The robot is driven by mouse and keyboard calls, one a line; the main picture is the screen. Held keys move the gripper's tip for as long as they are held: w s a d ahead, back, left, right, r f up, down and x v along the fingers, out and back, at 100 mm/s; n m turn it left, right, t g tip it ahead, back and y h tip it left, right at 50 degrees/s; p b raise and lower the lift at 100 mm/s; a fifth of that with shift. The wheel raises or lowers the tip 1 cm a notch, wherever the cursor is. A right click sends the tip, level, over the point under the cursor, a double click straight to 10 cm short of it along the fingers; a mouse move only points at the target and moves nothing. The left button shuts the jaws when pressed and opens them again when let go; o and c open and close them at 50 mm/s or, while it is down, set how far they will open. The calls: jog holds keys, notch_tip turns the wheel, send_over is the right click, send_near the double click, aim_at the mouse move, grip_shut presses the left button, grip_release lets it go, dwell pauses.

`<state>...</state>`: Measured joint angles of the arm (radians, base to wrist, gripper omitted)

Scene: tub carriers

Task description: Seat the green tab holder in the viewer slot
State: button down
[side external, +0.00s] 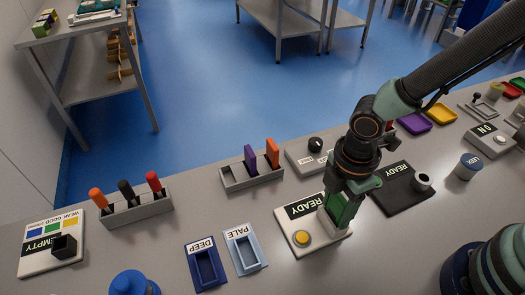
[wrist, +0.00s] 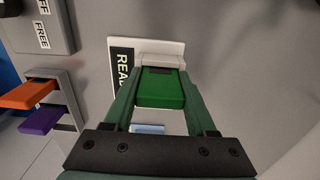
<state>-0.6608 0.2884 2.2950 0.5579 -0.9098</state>
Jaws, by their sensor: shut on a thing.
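The green tab holder (wrist: 162,88) is gripped between the two fingers of my gripper (wrist: 163,98). In the side view, my gripper (side external: 340,214) points down over the white viewer base (side external: 312,247), and the green holder (side external: 342,212) shows between the fingers. The base has a black READY label (side external: 305,207) and a yellow button (side external: 302,238). In the wrist view, a pale slot block (wrist: 160,60) sits right at the far end of the holder. The slot opening is hidden, so I cannot tell how far the holder is in it.
A grey rack (side external: 252,179) holds a purple and an orange holder. Blue DEEP (side external: 207,266) and pale PALE (side external: 245,250) trays lie to the left. A black READY unit (side external: 402,193) with a round post stands close on the right. The left rack (side external: 138,209) holds several coloured holders.

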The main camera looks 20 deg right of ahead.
aim_at(341, 197)
jog(key=shift+f, duration=0.1)
jog(key=shift+c, duration=0.6)
grip_release()
notch_tip(341, 197, up, 12)
jog(key=shift+r, duration=0.1)
jog(key=w+d+r+m+t, duration=0.1)
jog(key=d+r+m, duration=0.3)
jog(key=d+m, duration=0.5)
jog(key=w+d+r+m+t, duration=0.2)
jog(key=d+r+m+t, duration=0.2)
jog(key=d+m, duration=0.5)
jog(key=shift+w+d+r+t, duration=0.2)
jog(key=shift+w+d+t, duration=0.1)
jog(key=shift+d, duration=0.45)
